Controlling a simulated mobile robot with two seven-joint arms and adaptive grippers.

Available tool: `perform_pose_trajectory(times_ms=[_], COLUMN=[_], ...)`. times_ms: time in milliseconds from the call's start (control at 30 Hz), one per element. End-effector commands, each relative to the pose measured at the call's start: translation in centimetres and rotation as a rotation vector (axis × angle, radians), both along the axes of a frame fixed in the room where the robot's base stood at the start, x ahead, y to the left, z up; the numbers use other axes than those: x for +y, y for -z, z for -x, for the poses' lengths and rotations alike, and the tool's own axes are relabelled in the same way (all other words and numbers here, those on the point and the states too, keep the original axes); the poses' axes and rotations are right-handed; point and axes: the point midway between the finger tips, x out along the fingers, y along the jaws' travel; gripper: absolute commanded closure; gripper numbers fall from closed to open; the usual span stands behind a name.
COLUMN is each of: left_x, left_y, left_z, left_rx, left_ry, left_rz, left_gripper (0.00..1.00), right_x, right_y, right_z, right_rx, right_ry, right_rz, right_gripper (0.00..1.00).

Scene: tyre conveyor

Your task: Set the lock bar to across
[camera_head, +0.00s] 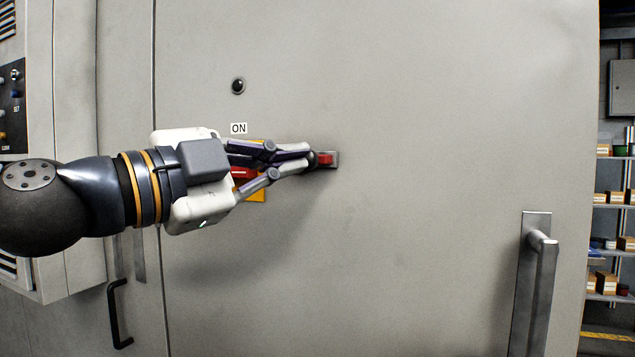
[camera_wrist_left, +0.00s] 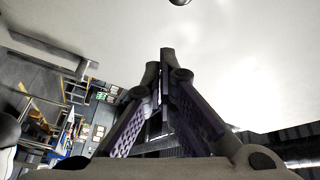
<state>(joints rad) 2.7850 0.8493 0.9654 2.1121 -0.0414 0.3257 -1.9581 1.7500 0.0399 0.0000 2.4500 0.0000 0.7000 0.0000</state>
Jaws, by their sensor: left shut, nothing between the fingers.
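A small red piece (camera_head: 325,159) on a grey metal plate (camera_head: 335,159) sits on the cabinet door. Farther left, a yellow plate (camera_head: 257,196) with a red part (camera_head: 240,173) is mostly hidden behind my left gripper. I cannot tell for sure which red part belongs to the lock bar, or how the bar is turned. My left gripper (camera_head: 312,159) is shut and empty, pointing right, its tips at the left end of the small red piece. Whether they touch is unclear. The wrist view shows its fingers together (camera_wrist_left: 166,55). My right gripper is not in view.
The large grey door (camera_head: 430,120) fills the middle, with a black round lamp or button (camera_head: 238,86) and an ON label (camera_head: 238,128). A long metal handle (camera_head: 537,285) stands out at lower right. A black handle (camera_head: 119,313) is at lower left, below a control box (camera_head: 60,240).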

Motion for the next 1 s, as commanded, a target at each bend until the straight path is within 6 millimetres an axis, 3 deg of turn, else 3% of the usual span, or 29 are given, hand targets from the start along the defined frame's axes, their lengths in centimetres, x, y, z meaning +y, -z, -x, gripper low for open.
perform_pose_trajectory(times_ms=[100,467,967,1000], left_x=[0.3,0.0,-7.0,-5.9], left_y=[-1.6,-1.7,-2.9,-2.4], left_z=[0.5,0.2,-6.8,-7.2], left_rx=[-0.056,-0.058,-0.053,-0.049], left_ry=[-0.001,-0.002,-0.001,-0.004], left_rz=[-0.01,-0.012,-0.01,-0.006], left_gripper=[1.0,1.0,1.0,1.0], right_x=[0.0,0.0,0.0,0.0], right_y=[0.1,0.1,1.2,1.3], right_z=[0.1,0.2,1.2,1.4], right_rx=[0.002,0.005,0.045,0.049], right_ry=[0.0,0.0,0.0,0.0], right_rz=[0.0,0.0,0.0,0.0], right_gripper=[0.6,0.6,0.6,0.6])
